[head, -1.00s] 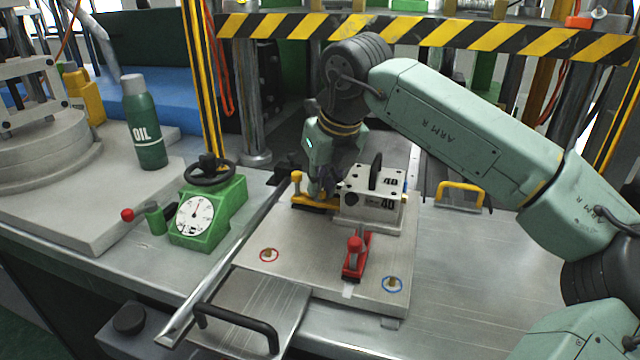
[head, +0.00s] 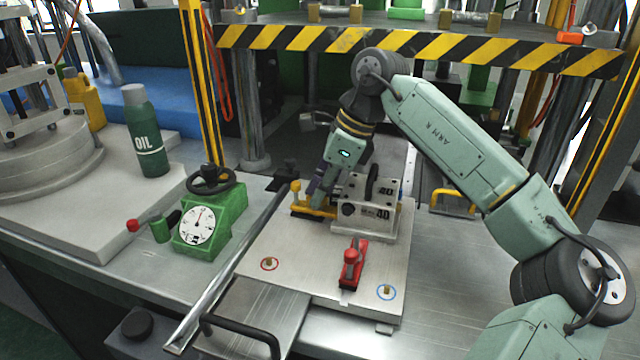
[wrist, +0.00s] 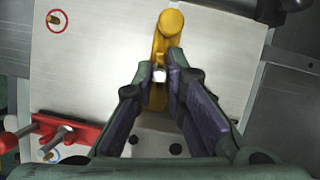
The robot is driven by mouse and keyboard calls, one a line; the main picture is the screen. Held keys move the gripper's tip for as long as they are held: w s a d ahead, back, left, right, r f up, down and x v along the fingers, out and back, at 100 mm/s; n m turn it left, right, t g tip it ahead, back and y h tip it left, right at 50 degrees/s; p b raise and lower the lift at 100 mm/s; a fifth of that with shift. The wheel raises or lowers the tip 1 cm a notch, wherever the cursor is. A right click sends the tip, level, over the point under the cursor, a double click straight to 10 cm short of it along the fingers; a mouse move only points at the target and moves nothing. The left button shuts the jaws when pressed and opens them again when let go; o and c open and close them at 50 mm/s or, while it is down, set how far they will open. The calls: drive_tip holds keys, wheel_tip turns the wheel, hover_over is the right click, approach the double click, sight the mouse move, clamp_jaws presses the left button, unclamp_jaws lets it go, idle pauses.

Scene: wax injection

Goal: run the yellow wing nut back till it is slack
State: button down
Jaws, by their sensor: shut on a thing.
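The yellow clamp (head: 296,190), with an upright round-ended post, sits on the metal plate (head: 320,270) at the left of the block marked 40 (head: 380,213). My gripper (head: 320,200) reaches down to this clamp, leaning. In the wrist view my gripper (wrist: 158,80) has its fingertips closed around the yellow wing nut (wrist: 157,96), with a pale stud end showing between them. The clamp's yellow post (wrist: 168,30) stands just beyond the fingertips. Most of the nut is hidden by the fingers, so I cannot tell how tight it is.
A red clamp (head: 351,268) stands at the plate's front, near red-ringed and blue-ringed pins. A green dial gauge (head: 205,218) and an oil bottle (head: 146,135) are left. A striped beam (head: 420,40) crosses above.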

drive_tip(key=n+g+p, duration=0.1)
drive_tip(key=n, duration=0.1)
drive_tip(key=n+p, duration=0.1)
drive_tip(key=n, duration=0.1)
drive_tip(key=shift+w+r+n+g, duration=0.1)
drive_tip(key=shift+n+g, duration=0.2)
drive_tip(key=shift+g, duration=0.1)
drive_tip(key=shift+n+g+h+p, duration=0.4)
drive_tip(key=shift+n+g+p, duration=0.2)
drive_tip(key=shift+n, duration=1)
drive_tip(key=shift+f, duration=0.2)
drive_tip(key=c, duration=2)
unclamp_jaws()
drive_tip(key=shift+w+r, duration=0.1)
drive_tip(key=shift+r, duration=0.05)
drive_tip(key=v, duration=1.1)
drive_tip(key=shift+r, duration=0.35)
drive_tip(key=shift+w, duration=0.15)
